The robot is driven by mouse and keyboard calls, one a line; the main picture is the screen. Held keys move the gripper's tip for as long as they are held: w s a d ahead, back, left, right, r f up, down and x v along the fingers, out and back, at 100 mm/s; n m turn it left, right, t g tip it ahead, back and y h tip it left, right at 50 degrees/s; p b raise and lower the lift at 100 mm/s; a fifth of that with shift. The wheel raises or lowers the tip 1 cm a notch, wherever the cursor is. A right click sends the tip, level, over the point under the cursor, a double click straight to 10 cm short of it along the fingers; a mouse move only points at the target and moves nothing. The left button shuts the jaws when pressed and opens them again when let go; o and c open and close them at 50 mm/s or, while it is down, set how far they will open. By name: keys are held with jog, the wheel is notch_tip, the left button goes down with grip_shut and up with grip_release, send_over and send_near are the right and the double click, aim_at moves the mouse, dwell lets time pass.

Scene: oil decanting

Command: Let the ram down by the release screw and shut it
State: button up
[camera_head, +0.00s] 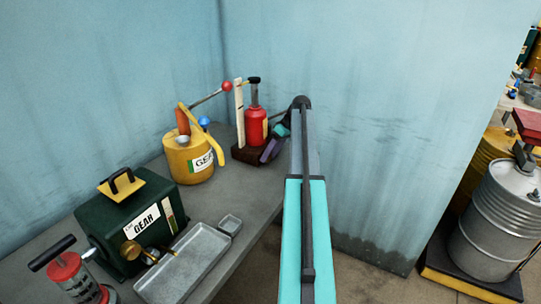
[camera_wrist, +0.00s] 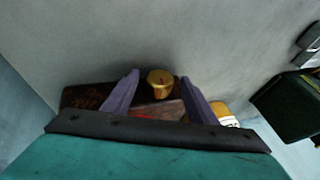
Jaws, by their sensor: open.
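The red jack (camera_head: 256,127) stands on a dark brown base (camera_head: 243,154) near the wall. Its dark ram (camera_head: 254,94) stands up out of the red body, under a black cap, beside a pale upright board (camera_head: 239,118). A lever with a red ball (camera_head: 227,87) slants off to the left. My gripper (camera_head: 270,150) is low at the jack's right side, with purple fingers. In the wrist view my gripper (camera_wrist: 161,76) is open, its fingers on either side of a round brass knob (camera_wrist: 160,88), likely the release screw. Whether they touch it I cannot tell.
A yellow can (camera_head: 187,163) with a spout and a blue ball stands left of the jack. A green gear-oil box (camera_head: 125,225), a grey tray (camera_head: 185,268) and a red hand pump (camera_head: 70,270) are nearer. A grey drum (camera_head: 495,220) stands at the right.

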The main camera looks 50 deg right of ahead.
jog(key=b+v, duration=0.1)
jog(key=v, duration=0.4)
jog(key=shift+s+d, duration=0.2)
jog(key=shift+d, duration=0.1)
jog(key=s+d, duration=0.2)
jog(key=d, duration=0.1)
jog(key=s+d+b, duration=0.1)
jog(key=s+d, duration=0.1)
jog(key=d, duration=0.1)
jog(key=s+d+b, duration=0.1)
jog(key=s+d, duration=0.2)
